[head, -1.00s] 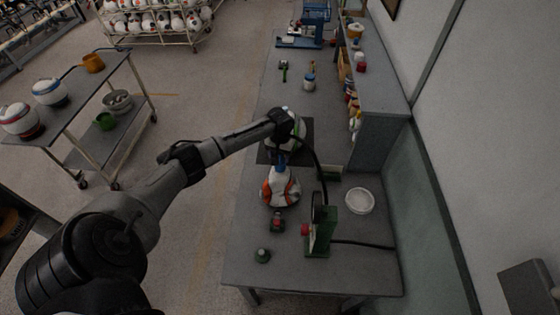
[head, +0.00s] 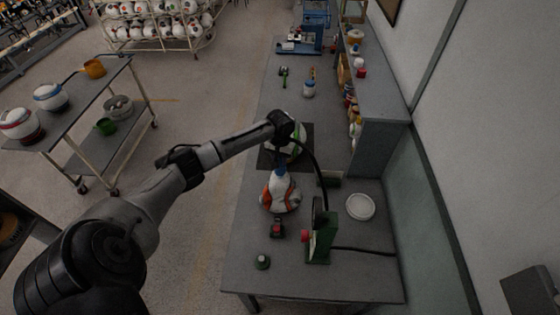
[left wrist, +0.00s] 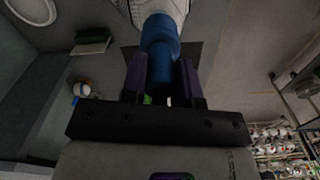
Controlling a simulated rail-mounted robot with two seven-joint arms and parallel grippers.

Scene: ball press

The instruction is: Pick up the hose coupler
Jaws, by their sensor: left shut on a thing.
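The blue hose coupler (left wrist: 160,42) is a cylinder held between the purple fingers of my left gripper (left wrist: 161,75) in the left wrist view. In the head view the blue coupler (head: 281,168) shows just above the orange-and-white ball (head: 280,194). My left gripper (head: 283,158) comes down from the arm's end there, and its fingers are hard to make out. A pale ball surface (left wrist: 160,7) lies behind the coupler in the wrist view. I cannot tell whether the coupler touches the ball. My right gripper is not in view.
A green press (head: 322,240) stands at the bench's front right, with a black hose arching beside it. A white dish (head: 360,206) lies to its right. A green-and-white ball (head: 297,146) sits on a dark mat.

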